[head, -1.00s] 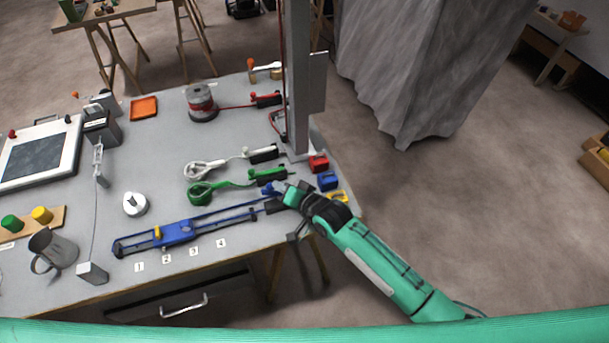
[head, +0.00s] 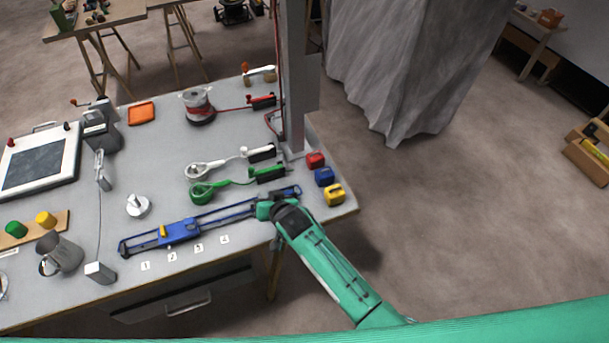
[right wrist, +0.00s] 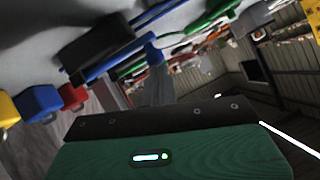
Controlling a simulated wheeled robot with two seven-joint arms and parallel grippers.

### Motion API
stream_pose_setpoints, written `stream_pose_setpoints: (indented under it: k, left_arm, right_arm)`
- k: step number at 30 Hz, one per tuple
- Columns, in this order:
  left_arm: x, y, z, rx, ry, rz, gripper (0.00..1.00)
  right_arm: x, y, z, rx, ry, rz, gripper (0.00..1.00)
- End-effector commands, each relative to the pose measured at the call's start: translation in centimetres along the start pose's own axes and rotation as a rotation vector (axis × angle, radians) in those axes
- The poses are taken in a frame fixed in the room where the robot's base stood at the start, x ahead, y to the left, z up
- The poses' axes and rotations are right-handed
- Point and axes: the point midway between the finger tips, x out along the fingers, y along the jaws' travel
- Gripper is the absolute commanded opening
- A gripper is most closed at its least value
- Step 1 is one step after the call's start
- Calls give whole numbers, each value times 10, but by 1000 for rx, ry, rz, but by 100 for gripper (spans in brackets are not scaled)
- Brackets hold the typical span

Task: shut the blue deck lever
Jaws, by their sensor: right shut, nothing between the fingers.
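The blue deck lever (head: 290,191) is at the near right part of the bench, at the right end of the blue line. Its blue part shows just above my right gripper, and part of its dark body is hidden behind the gripper. My right gripper (head: 263,209) is shut and empty, close beside it; I cannot tell whether they touch. In the right wrist view a black lever body (right wrist: 95,48) and a blue handle (right wrist: 153,50) show past the gripper. How far the lever is swung is unclear. My left gripper is out of view.
Green (head: 270,174) and white (head: 262,153) levers sit just behind, with a red one (head: 263,101) farther back. Red (head: 315,160), blue (head: 324,177) and yellow (head: 334,194) blocks stand at the right edge. A grey post (head: 294,80) rises behind. A blue slide track (head: 212,217) runs left.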

Motion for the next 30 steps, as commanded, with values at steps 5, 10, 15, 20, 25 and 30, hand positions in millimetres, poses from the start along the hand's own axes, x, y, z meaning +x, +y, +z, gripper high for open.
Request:
stream_pose_setpoints:
  k: [5,10,15,20,25,30]
  left_arm:
    - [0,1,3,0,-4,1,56]
    - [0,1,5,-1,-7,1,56]
    - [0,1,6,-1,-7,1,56]
    - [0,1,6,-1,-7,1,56]
    - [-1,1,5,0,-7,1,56]
    - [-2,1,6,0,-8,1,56]
  right_arm:
    - [1,0,1,2,0,-1,0]
    - [1,0,2,2,-1,-1,0]
    - [1,0,2,2,-1,-1,0]
    - [1,2,2,2,-2,0,0]
    - [0,10,2,2,-3,2,0]
    - [0,17,2,1,-4,2,0]
